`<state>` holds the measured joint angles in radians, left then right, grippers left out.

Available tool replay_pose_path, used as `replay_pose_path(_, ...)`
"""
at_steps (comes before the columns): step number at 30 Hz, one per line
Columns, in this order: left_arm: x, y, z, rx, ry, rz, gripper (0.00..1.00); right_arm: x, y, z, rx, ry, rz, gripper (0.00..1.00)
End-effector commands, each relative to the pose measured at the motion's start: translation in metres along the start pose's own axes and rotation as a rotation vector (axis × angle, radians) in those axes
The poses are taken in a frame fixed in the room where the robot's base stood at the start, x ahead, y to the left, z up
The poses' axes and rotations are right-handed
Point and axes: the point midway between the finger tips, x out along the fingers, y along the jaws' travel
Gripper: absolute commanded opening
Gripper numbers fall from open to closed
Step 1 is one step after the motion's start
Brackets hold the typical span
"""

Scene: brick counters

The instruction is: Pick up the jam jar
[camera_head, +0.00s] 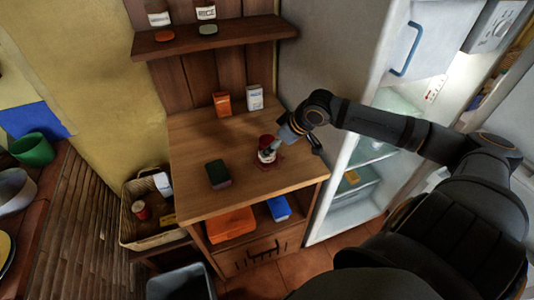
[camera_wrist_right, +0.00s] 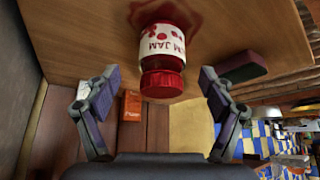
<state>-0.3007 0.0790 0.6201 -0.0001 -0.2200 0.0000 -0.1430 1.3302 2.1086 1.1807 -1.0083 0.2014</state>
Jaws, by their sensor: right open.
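The jam jar (camera_head: 265,155) stands on the wooden counter, with a red lid and a white label. In the right wrist view, where the scene looks upside down, the jar (camera_wrist_right: 162,45) shows its red lid towards me and the word JAM. A red stain spreads on the wood around its base. My right gripper (camera_wrist_right: 160,82) is open, one finger to each side of the lid. The fingertips look apart from the jar. In the head view my right gripper (camera_head: 280,142) is close above and beside the jar, partly hiding it. My left gripper is not in view.
A dark green and red block (camera_head: 218,174) lies left of the jar. An orange box (camera_head: 221,104) and a white box (camera_head: 254,97) stand at the counter's back. A shelf (camera_head: 225,35) hangs above. The open fridge (camera_head: 365,150) is at the right, a basket (camera_head: 150,238) at the left.

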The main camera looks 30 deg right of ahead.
Motion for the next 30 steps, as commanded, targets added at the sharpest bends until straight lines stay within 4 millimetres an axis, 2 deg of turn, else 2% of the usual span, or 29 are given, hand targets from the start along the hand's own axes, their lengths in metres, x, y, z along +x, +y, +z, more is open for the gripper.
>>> replay_pose_path(1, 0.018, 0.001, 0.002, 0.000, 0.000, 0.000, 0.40, 0.012, -0.002, 0.002, 0.006, 0.011, -0.008, 0.82)
replay_pose_path(2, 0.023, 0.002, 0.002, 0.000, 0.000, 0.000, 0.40, 0.015, -0.004, 0.001, 0.003, 0.011, -0.010, 0.82)
replay_pose_path(3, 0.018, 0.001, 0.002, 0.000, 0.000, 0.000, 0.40, 0.013, -0.003, -0.002, 0.005, 0.009, -0.009, 0.82)
replay_pose_path(13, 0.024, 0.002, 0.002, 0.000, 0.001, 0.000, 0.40, 0.040, -0.003, -0.004, 0.002, 0.004, -0.006, 0.82)
replay_pose_path(22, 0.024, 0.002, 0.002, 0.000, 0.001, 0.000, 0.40, 0.044, -0.003, -0.004, -0.001, -0.001, -0.004, 0.82)
replay_pose_path(23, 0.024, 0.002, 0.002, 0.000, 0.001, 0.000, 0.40, 0.044, -0.003, -0.004, -0.001, -0.001, -0.004, 0.81)
replay_pose_path(30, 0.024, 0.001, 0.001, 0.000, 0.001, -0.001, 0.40, 0.043, -0.003, -0.004, -0.001, 0.000, -0.004, 0.48)
